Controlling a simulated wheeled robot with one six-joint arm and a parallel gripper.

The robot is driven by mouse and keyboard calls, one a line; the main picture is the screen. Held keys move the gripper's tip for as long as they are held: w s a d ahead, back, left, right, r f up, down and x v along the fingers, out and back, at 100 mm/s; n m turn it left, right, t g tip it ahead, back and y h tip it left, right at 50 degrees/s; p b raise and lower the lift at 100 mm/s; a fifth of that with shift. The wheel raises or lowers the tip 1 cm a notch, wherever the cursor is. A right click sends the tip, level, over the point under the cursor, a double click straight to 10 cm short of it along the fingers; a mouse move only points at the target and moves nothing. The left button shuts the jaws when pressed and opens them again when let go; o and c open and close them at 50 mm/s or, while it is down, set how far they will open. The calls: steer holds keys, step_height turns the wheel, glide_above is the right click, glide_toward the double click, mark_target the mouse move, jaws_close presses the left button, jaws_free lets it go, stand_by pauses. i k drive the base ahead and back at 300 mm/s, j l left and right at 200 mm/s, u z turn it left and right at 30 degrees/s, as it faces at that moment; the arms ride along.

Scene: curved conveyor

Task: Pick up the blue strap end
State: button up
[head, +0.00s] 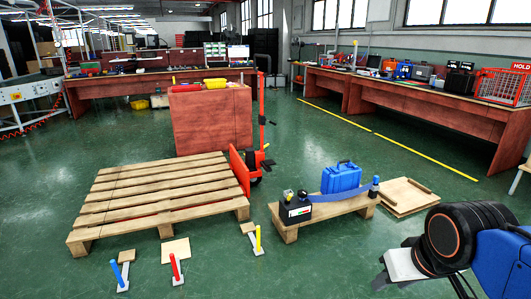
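A blue upright stick (115,274) stands on a small pale plate on the floor before the pallet, at the lower left; it looks like a strap end. A similar red stick (175,267) and yellow stick (258,239) stand to its right. Separately, a flat blue strap (345,189) runs along a low wooden bench from a black box (295,208) to a blue-topped upright piece (374,188). My gripper (390,283) is at the lower right, far from the blue stick; its fingers are partly cut off by the frame, so their opening is unclear.
A wooden pallet (160,195) lies left of centre, with a red pallet jack (250,165) at its right end. The front floor is mostly clear.

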mark_target(376, 178)
steer(key=i+l+z, duration=0.2)
steer(key=i+l, duration=0.45)
steer(key=l, duration=0.25)
steer(key=i+l+z, duration=0.2)
steer(key=i+l, duration=0.5)
steer(key=i+u, duration=0.35)
steer(key=i, duration=1.25)
